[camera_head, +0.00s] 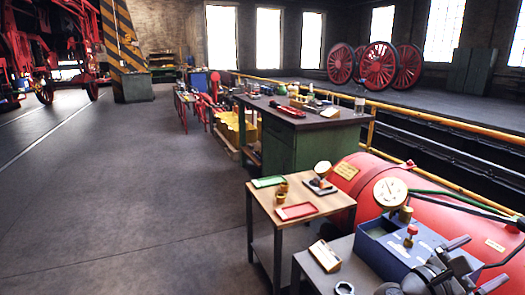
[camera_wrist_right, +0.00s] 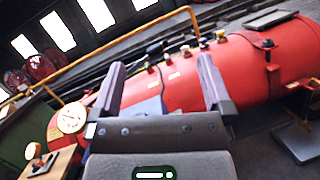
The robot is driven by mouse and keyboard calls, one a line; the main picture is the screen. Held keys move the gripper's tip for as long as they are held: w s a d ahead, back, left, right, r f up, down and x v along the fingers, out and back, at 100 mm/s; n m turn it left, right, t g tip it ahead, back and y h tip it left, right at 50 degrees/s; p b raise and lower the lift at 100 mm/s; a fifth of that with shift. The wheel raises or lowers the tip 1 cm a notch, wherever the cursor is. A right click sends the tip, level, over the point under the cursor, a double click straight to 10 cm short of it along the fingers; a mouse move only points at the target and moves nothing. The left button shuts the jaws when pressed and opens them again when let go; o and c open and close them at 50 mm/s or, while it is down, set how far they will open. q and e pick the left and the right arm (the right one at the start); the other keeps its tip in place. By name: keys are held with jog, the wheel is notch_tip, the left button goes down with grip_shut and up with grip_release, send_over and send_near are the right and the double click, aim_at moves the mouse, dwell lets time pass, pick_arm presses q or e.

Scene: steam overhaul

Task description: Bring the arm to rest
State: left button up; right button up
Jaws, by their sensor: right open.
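My right gripper (camera_head: 484,260) is at the bottom right of the head view, over the near grey bench and close to the blue box (camera_head: 385,252). In the right wrist view its two fingers (camera_wrist_right: 162,62) stand wide apart. Nothing is held between them; the red boiler (camera_wrist_right: 180,75) shows behind the gap. My left arm and gripper are not in the head view.
The red boiler (camera_head: 371,185) with a white-faced gauge (camera_head: 390,192) lies along the right. A small wooden-topped table (camera_head: 322,205) holds a green tray (camera_head: 268,182) and a red tray (camera_head: 297,212). A green workbench (camera_head: 306,147) stands behind. The floor (camera_head: 130,190) at left is clear.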

notch_tip(320, 180, up, 4)
jog(key=d+m, duration=0.1)
jog(key=d, duration=0.1)
jog(key=w+a+f+m+t+y, duration=0.2)
jog(key=w+a+f+t+y, duration=0.1)
jog(key=w+f+t+y, duration=0.5)
jog(key=w+a+r+m+t+y, duration=0.1)
jog(key=w+a+m+t+y, duration=0.5)
jog(key=a+m+y, duration=0.4)
jog(key=s+a+f+g+y, duration=0.1)
jog(key=s+f+g, duration=0.3)
jog(key=f, duration=0.7)
jog(key=s+a+f+g+y, duration=0.1)
jog(key=s+f, duration=0.5)
jog(key=f, duration=0.5)
jog(key=s+a+f+g, duration=0.1)
jog(key=s+f+g, duration=0.2)
jog(key=s+f, duration=0.45)
jog(key=s+a+f+g, duration=0.15)
jog(key=s+f, duration=0.35)
jog(key=s, duration=0.6)
jog(key=s+f+g, duration=0.4)
jog(key=s+f, duration=0.3)
jog(key=s, duration=0.3)
jog(key=s+a+f+g, duration=0.1)
jog(key=s+g, duration=0.3)
jog(key=s, duration=1.5)
jog(key=shift+s+a+f, duration=0.25)
jog(key=shift+a+f, duration=0.05)
jog(key=shift+f, duration=0.3)
